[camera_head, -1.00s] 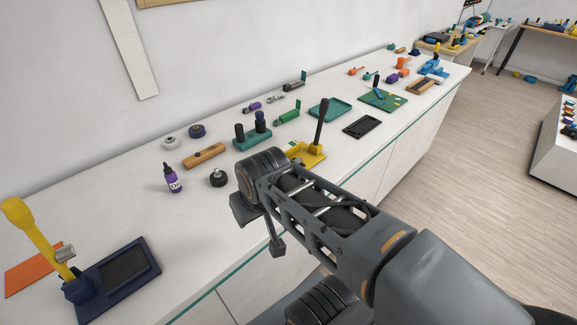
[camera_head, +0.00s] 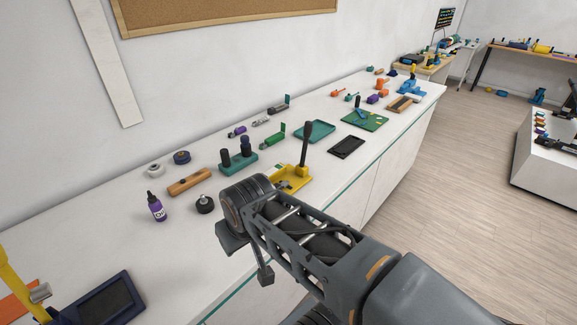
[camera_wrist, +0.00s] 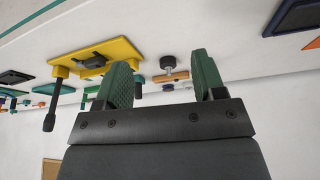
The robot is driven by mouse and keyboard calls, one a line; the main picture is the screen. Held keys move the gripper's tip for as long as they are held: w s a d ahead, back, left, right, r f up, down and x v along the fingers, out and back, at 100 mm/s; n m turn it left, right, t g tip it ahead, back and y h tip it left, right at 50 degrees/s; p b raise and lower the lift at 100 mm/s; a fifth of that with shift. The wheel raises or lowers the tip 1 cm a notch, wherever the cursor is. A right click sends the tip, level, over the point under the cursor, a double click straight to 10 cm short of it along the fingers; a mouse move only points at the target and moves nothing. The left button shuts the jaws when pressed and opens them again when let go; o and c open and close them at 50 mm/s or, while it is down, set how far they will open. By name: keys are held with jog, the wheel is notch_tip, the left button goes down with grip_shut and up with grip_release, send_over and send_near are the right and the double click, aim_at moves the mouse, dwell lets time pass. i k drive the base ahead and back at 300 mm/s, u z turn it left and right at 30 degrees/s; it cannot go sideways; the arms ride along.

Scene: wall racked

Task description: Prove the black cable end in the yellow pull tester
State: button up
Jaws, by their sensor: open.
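The yellow pull tester (camera_head: 293,178) stands on the white bench near its front edge, with a black lever (camera_head: 306,145) standing upright. My arm partly hides it in the head view. In the wrist view, where the scene is upside down, the yellow tester (camera_wrist: 118,49) is at upper left, with a dark piece (camera_wrist: 92,62) on its plate. I cannot tell whether that piece is the black cable end; no other cable end can be made out. My gripper (camera_wrist: 163,78) is open and empty, its green-padded fingers apart. In the head view my gripper (camera_head: 248,258) hangs by the bench's front edge.
A black round knob (camera_head: 204,205), a purple bottle (camera_head: 156,208), a wooden-bodied tool (camera_head: 189,183) and a teal block with two posts (camera_head: 238,160) stand left of the tester. A black tray (camera_head: 347,147) lies to its right. Bare bench top lies left of my gripper.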

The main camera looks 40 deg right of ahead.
aim_at(308, 128)
jog(key=u, duration=1.75)
jog(key=k, duration=0.65)
jog(key=z, duration=1.3)
jog(key=i, duration=0.5)
jog(key=u, duration=0.05)
